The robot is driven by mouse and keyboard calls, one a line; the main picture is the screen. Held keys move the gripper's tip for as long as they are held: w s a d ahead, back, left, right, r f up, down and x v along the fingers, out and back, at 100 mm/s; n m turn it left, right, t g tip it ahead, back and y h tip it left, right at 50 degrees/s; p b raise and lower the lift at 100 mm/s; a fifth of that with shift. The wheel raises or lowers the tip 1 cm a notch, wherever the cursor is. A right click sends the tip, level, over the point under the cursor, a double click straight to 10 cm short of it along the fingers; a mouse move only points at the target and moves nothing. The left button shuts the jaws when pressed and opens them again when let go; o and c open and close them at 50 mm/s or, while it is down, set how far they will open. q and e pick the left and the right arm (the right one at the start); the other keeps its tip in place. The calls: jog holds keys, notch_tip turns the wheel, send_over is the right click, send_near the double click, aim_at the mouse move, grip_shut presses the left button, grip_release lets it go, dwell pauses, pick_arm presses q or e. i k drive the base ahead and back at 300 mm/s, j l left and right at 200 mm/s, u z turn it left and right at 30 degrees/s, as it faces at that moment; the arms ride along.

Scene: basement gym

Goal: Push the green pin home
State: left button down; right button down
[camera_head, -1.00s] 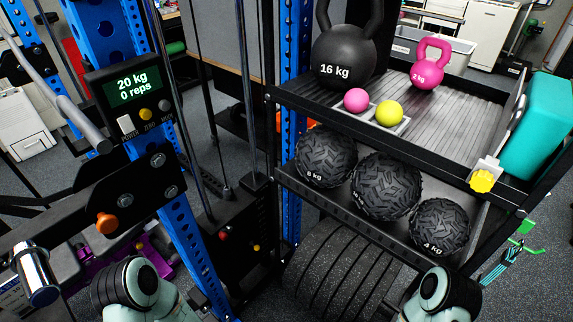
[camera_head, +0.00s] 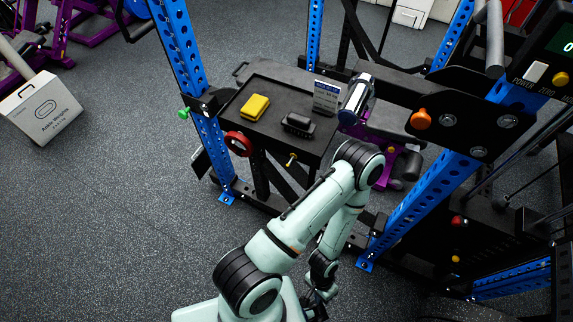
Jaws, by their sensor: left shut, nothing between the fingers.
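The green pin (camera_head: 183,113) shows in the head view at the left blue upright (camera_head: 184,58), by a black bracket. Its green knob stands out on the left side of the upright; how deep the pin sits cannot be told. My left arm rises from the bottom, bends near the tray's right front corner and hangs down again. My left gripper (camera_head: 318,298) is low in the picture, pointing down, shut and empty. It is well to the right of the green pin and below it, not touching it. My right gripper is out of view.
A black tray (camera_head: 268,92) holds a yellow block (camera_head: 254,107) and a black object (camera_head: 298,125). An orange knob (camera_head: 421,120) is right. A white box (camera_head: 45,108) stands on open floor at left.

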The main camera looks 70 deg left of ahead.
aim_at(184, 115)
jog(key=u, duration=2.35)
